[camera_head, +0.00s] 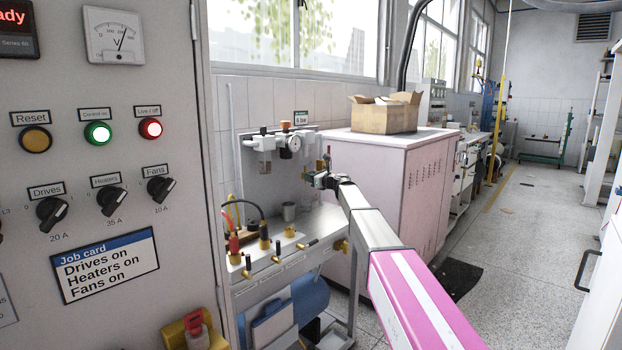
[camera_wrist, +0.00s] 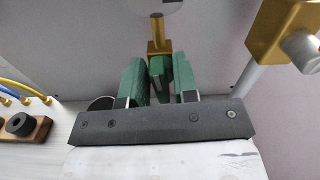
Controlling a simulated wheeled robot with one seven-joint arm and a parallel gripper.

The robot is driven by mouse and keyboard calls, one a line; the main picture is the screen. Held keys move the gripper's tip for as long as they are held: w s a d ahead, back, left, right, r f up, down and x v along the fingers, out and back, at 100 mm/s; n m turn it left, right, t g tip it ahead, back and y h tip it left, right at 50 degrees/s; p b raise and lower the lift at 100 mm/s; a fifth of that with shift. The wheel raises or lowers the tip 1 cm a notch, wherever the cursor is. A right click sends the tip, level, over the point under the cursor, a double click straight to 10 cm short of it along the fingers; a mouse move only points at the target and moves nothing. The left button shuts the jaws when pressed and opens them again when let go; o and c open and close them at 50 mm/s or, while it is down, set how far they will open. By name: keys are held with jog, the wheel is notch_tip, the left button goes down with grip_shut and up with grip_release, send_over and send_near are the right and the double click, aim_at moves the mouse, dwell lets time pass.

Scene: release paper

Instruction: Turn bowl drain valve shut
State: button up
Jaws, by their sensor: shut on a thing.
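In the wrist view, my gripper (camera_wrist: 158,66) has its two green-padded fingers on either side of a small green handle (camera_wrist: 159,75). The handle sits at the end of a brass stem (camera_wrist: 156,32), which I take to be the drain valve. My gripper is shut on this handle, though thin gaps seem to show beside it. In the head view, my gripper (camera_head: 322,180) is beside the wall, right of and below the air unit (camera_head: 268,146) with its bowls and gauge. The valve handle cannot be made out clearly there.
A metal bench (camera_head: 300,228) with brass fittings and cables stands below my gripper. A pink cabinet (camera_head: 395,190) with an open cardboard box (camera_head: 385,113) on top is close on the right. A grey control panel (camera_head: 100,190) fills the left. Another brass fitting (camera_wrist: 285,30) shows at upper right in the wrist view.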

jog(key=n, duration=0.8)
jog(key=shift+s+n, duration=0.15)
jog(key=shift+n, duration=0.25)
jog(key=n, duration=0.4)
jog(key=shift+a+f, duration=0.1)
jog(key=shift+f, duration=0.05)
jog(key=shift+f+n, duration=0.1)
jog(key=shift+n, duration=1.8)
jog(key=o, duration=0.6)
jog(key=shift+o, duration=0.2)
